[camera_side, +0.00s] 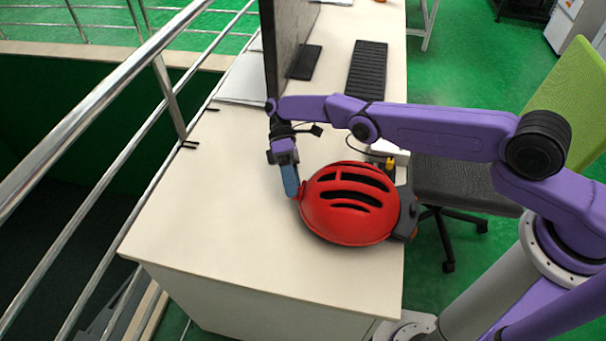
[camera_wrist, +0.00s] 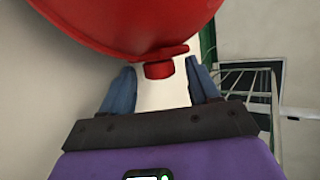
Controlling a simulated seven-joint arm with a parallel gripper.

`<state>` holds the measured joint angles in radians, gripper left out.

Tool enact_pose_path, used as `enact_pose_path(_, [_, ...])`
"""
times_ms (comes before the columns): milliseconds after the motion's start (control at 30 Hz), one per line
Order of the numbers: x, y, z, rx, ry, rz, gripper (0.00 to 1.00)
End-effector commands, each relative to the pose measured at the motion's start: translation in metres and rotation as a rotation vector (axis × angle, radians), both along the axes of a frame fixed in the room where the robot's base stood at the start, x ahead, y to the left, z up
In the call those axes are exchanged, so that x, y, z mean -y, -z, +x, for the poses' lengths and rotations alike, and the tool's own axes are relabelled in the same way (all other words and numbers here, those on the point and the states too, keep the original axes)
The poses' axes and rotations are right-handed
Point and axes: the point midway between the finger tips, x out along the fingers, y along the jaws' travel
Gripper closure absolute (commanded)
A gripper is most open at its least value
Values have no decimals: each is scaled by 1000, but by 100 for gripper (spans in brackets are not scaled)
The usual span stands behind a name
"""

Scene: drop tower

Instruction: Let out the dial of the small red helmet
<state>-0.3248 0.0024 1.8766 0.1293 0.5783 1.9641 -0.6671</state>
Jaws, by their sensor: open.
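The small red helmet (camera_side: 345,215) rests on the near end of the white desk, with dark slots in its top. In the wrist view the helmet (camera_wrist: 130,22) fills the upper part. Its red dial (camera_wrist: 158,69) sticks out from the helmet's edge towards my gripper. My gripper (camera_side: 290,190) is at the left side of the helmet in the side view, with its fingers pointing down. In the wrist view my gripper (camera_wrist: 160,88) is open, one blue finger on each side of the dial. A gap shows between the dial and each finger. The dial is mostly hidden in the side view.
A dark device (camera_side: 407,212) lies against the helmet's right side on the desk (camera_side: 215,225). A monitor (camera_side: 285,45) and a keyboard (camera_side: 368,68) stand farther back. A metal railing (camera_side: 120,155) runs along the desk's left. The desk front left of the helmet is clear.

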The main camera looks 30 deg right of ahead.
Motion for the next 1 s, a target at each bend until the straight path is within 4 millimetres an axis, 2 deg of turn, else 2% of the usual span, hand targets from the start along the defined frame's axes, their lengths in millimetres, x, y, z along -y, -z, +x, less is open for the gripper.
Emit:
enact_pose_path(433, [-3, -1, 4, 38, 7, -40, 39])
enact_pose_path(1000, [-3, -3, -1, 146, -3, -148, 39])
